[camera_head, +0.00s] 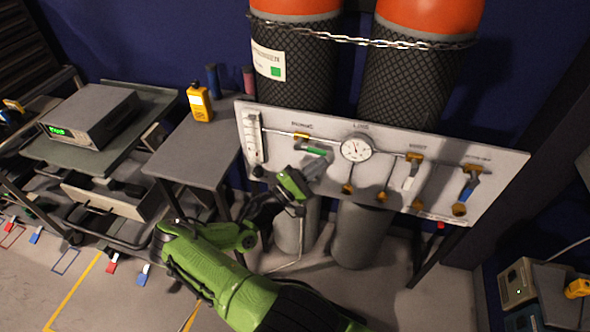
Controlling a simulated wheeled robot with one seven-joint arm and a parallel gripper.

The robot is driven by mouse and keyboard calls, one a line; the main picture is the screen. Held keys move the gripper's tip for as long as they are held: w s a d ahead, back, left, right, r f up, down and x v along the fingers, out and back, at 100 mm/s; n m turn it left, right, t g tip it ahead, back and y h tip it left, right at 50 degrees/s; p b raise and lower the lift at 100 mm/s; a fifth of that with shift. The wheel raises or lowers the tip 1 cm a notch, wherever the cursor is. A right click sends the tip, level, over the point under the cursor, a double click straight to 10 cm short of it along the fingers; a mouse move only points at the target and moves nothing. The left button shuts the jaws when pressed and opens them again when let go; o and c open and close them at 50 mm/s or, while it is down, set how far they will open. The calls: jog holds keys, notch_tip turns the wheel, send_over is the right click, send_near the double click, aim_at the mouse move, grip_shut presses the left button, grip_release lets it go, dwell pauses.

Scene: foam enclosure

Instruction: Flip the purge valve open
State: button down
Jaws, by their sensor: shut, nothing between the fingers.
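A pale valve panel (375,196) stands upright in front of two gas cylinders. At its left is a valve with a green lever (316,151), lying roughly sideways; the label above it is too small to read surely. Further right are a valve with a white lever (411,170) and one with a blue lever (470,185), both hanging down and slanted. I cannot tell from the labels which is the purge valve. My gripper (322,166) is shut and empty, just below the green lever. I cannot tell whether it touches the lever.
A round gauge (355,148) sits right of the green lever, and a flow meter (254,138) left of it. A small table (188,155) with a yellow handheld meter (199,103) stands left of the panel. Grey cylinders (360,238) stand below the panel.

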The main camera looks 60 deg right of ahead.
jog(key=s+a+f+b, duration=0.1)
jog(key=a+f+b, duration=0.1)
jog(key=a+f, duration=0.5)
notch_tip(320, 180, down, 4)
jog(key=shift+f+b, duration=0.1)
jog(key=shift+b, duration=0.25)
dwell(0.4)
